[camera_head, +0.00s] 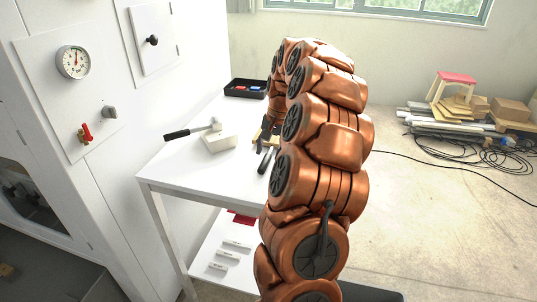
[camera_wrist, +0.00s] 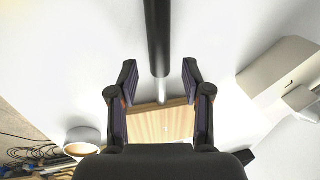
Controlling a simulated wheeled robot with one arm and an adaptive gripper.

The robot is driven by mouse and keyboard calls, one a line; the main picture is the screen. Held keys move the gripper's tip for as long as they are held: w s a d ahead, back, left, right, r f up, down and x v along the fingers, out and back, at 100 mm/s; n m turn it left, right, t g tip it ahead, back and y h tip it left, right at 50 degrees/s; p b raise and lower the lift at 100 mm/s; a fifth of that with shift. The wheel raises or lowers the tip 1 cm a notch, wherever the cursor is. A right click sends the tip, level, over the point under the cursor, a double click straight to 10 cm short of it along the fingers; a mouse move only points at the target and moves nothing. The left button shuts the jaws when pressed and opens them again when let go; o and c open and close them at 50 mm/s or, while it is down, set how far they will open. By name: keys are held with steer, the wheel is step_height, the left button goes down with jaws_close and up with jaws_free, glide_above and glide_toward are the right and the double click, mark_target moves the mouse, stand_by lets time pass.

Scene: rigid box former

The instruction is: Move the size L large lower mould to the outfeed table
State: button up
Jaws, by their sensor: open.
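No object in view carries a readable size L mark, so I cannot tell which is the large lower mould. A pale block (camera_head: 221,142) lies on the white table (camera_head: 178,172); it also shows at the right of the wrist view (camera_wrist: 275,75). My gripper (camera_wrist: 160,82) is open over the table. A black handle (camera_wrist: 157,38) with a thin metal shaft points between its fingers, above or on a wooden piece (camera_wrist: 162,124). Contact cannot be told. In the head view my arm hides most of the gripper and part of the wooden piece.
A black-handled hammer-like tool (camera_head: 190,131) lies by the pale block. A black tray (camera_head: 245,89) with red and blue items is at the table's far end. White labelled pieces (camera_head: 227,256) are on the lower shelf. A white cabinet (camera_head: 95,150) stands left. Cables and stacked boards lie right.

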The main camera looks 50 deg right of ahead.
step_height(320, 180, up, 10)
steer(key=s+b, duration=0.1)
steer(key=shift+s+d+b, duration=0.3)
steer(key=shift+s+d, duration=0.05)
steer(key=shift+d, duration=0.1)
steer(key=s+a+f+n+g, duration=0.15)
steer(key=a+n, duration=0.25)
steer(key=a, duration=0.9)
steer(key=s+a+n, duration=0.2)
steer(key=a+n, duration=0.1)
steer(key=a, duration=1)
steer(key=s+a+f+n, duration=0.2)
steer(key=s+a+f, duration=0.1)
steer(key=s, duration=0.4)
steer(key=s+a+f+n+g, duration=0.1)
steer(key=s+a+f, duration=0.3)
steer(key=s, duration=0.3)
steer(key=s+a+f+n+g+h, duration=0.1)
steer(key=s+a+f+n, duration=0.1)
steer(key=s+a+f, duration=0.2)
steer(key=s, duration=0.3)
steer(key=shift+s+a+f+n, duration=0.15)
steer(key=shift+s+a+n, duration=0.15)
